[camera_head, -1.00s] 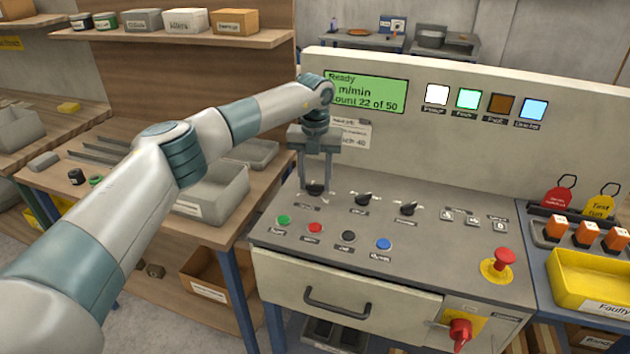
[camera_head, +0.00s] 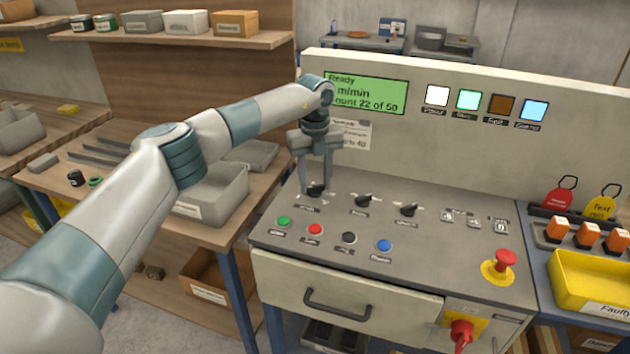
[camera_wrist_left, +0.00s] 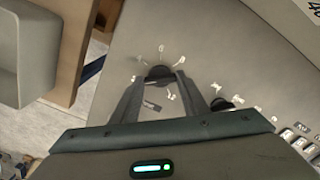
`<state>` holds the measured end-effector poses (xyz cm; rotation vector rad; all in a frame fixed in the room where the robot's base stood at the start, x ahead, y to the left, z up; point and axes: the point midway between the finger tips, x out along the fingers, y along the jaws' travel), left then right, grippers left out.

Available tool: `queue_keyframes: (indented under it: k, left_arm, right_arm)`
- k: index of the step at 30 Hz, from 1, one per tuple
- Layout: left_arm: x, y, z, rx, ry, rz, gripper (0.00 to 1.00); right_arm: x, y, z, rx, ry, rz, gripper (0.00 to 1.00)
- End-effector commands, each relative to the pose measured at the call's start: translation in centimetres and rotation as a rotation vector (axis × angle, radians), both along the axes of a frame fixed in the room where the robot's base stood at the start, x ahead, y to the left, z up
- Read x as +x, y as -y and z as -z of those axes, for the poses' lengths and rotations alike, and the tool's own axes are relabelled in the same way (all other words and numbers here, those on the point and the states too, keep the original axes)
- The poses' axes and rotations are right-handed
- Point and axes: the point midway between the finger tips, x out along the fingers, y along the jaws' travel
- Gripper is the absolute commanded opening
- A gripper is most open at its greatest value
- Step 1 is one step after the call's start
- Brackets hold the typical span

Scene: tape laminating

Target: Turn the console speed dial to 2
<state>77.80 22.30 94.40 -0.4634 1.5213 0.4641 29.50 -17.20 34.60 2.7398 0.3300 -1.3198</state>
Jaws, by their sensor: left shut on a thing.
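The console (camera_head: 420,215) has a row of three black dials on its sloped top. My left gripper (camera_head: 317,188) points down at the leftmost dial (camera_head: 315,192) and is shut on it. In the left wrist view the same dial (camera_wrist_left: 159,74) sits between the fingertips of the gripper (camera_wrist_left: 160,84), with printed marks around it. The marks are too small to read for certain. The green display (camera_head: 365,92) reads "Ready", a partly hidden "m/min" line and "22 of 50"; my arm covers the left of it. My right gripper is not in view.
The middle dial (camera_head: 366,200) and right dial (camera_head: 408,210) stand close by. Several coloured buttons line the front, with a red emergency stop (camera_head: 505,259) at the right. A grey bin (camera_head: 212,195) stands left of the console.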

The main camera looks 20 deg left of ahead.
Motion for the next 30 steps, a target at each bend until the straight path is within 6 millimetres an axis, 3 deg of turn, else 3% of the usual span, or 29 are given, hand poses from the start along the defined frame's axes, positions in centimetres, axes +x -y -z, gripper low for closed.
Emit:
queue_keyframes:
  k: [4, 5, 6, 7, 20, 26, 30]
  left_arm:
    - [0.1, 0.0, -0.2, -0.001, 0.004, -0.003, 0.18]
    - [0.1, -0.1, -0.2, -0.001, 0.004, -0.002, 0.48]
    - [0.1, -0.1, -0.2, -0.001, 0.004, -0.002, 0.57]
    - [0.1, -0.1, -0.2, -0.001, 0.004, -0.002, 0.59]
    - [0.1, 0.0, -0.5, -0.001, 0.002, 0.000, 0.59]
    - [0.1, 0.0, -2.3, -0.001, 0.003, 0.000, 0.59]
    - [0.1, 0.0, -4.5, -0.001, 0.006, 0.000, 0.59]
  right_arm:
    - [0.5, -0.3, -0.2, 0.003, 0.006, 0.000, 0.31]
    - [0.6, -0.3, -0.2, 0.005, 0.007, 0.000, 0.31]
    - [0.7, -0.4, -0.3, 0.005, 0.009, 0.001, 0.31]
    - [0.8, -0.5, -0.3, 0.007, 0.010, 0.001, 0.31]
    - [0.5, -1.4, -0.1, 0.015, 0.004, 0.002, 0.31]
    - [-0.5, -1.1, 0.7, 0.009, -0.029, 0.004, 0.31]
    - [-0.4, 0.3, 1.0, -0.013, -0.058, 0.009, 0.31]
